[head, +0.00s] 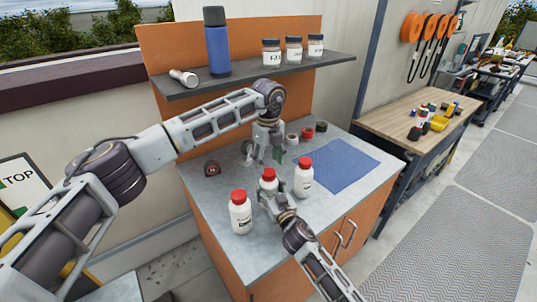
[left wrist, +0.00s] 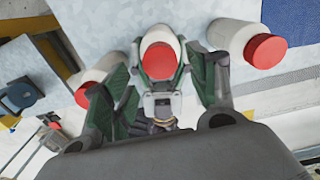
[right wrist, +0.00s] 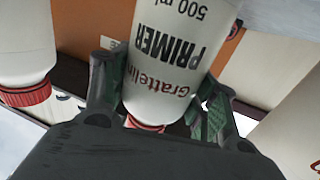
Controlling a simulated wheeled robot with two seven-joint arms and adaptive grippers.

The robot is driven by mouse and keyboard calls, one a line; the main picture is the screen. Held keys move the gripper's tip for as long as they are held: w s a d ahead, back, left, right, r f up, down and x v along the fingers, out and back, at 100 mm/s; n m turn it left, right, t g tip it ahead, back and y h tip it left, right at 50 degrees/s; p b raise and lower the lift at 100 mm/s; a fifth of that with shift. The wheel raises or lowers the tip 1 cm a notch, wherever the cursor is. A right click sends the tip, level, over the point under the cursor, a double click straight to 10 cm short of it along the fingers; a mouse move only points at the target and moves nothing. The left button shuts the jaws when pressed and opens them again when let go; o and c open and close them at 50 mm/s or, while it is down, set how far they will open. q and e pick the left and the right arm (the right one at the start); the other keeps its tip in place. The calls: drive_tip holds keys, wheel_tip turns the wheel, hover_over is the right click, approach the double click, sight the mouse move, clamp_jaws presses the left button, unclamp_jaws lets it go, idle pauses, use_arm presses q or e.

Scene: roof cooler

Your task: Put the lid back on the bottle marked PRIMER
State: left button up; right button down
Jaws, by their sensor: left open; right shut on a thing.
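The white PRIMER bottle (right wrist: 165,50) has black and red print. It is between the fingers of my right gripper (right wrist: 160,105), which is shut on it. In the head view this bottle's red lid (head: 268,174) shows at its top, the middle of three similar bottles. The lid also shows in the left wrist view (left wrist: 160,55), seated on the bottle's top as far as I can see. My left gripper (head: 263,161) is open just above it, with fingers on either side of the lid. Whether the fingers touch the lid is unclear.
White red-lidded bottles stand to the left (head: 240,217) and right (head: 303,180). A blue mat (head: 337,163) lies at the bench's right. Tape rolls (head: 307,133) sit at the back, and a small dark round object (head: 212,168) lies left. A shelf (head: 255,74) with jars overhangs the bench.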

sight(268, 172)
use_arm(q)
drive_tip(key=shift+f, duration=2.2)
drive_tip(key=shift+c, duration=0.3)
drive_tip(key=c, duration=1)
drive_tip(key=shift+c, duration=0.2)
